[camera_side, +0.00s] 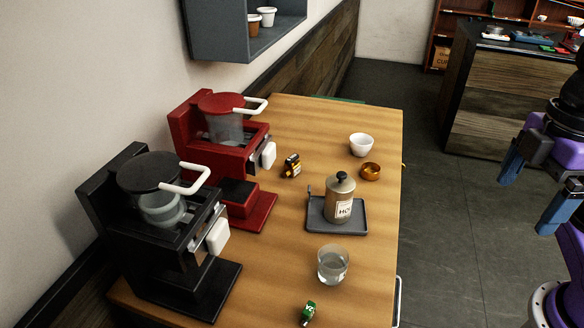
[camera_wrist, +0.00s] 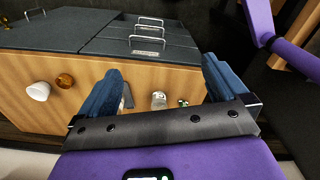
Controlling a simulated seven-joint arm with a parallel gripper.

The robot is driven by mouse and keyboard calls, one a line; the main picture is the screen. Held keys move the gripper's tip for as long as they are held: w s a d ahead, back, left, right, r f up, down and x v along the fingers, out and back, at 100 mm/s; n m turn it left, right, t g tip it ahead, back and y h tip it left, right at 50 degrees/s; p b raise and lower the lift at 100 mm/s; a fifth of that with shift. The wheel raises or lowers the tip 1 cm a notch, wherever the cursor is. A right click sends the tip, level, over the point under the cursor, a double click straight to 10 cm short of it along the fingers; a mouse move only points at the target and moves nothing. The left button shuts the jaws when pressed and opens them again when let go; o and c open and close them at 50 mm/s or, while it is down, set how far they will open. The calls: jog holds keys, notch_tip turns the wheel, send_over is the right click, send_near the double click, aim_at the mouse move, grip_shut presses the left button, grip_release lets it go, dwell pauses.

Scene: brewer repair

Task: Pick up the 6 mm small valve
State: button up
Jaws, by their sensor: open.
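Two small fittings lie on the wooden table, and I cannot read a size on either. One is green and metallic (camera_side: 308,313), near the table's front edge in the side view. It also shows as a small green piece (camera_wrist: 183,102) between my fingers in the wrist view. The other is black and yellow (camera_side: 291,166), beside the red brewer. My gripper (camera_side: 532,188) has blue fingers and is open and empty, off the table's right side. In the wrist view my gripper (camera_wrist: 163,66) has its fingers wide apart.
A black brewer (camera_side: 150,230) and a red brewer (camera_side: 215,150) line the table's left. A glass of water (camera_side: 333,265), a grey tray (camera_side: 355,222) with a canister (camera_side: 340,195), a white cup (camera_side: 361,145) and a copper bowl (camera_side: 370,171) stand right. The table (camera_side: 270,285) has clear wood between.

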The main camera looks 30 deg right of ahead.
notch_tip(320, 180, up, 9)
jog(key=w+a+m+g+y, duration=0.1)
jog(key=w+a+m+y, duration=0.4)
jog(key=a, duration=0.4)
jog(key=w+a+m+y, duration=0.2)
jog(key=w+a+m, duration=0.5)
jog(key=a+m, duration=0.15)
jog(key=w+a+r+m+t+y, duration=0.2)
jog(key=w+a+m+y, duration=0.1)
jog(key=w+a+m, duration=0.4)
jog(key=m+t+h, duration=0.5)
jog(key=m+t, duration=0.6)
jog(key=m, duration=1.2)
send_over(297, 166)
jog(key=s, duration=0.3)
notch_tip(297, 166, down, 2)
jog(key=shift+w+d+f, duration=0.1)
jog(key=shift+d+f, duration=0.1)
jog(key=shift+f, duration=4.45)
jog(key=shift+w+d+f, duration=0.1)
jog(key=shift+d+f, duration=0.1)
jog(key=shift+f, duration=4.45)
jog(key=shift+w+d+f, duration=0.1)
jog(key=shift+d+f, duration=0.1)
jog(key=shift+f, duration=4.45)
notch_tip(297, 166, down, 2)
jog(key=shift+f, duration=0.25)
jog(key=shift+x, duration=1)
jog(key=shift+w+a+f, duration=0.25)
jog(key=shift+w, duration=0.15)
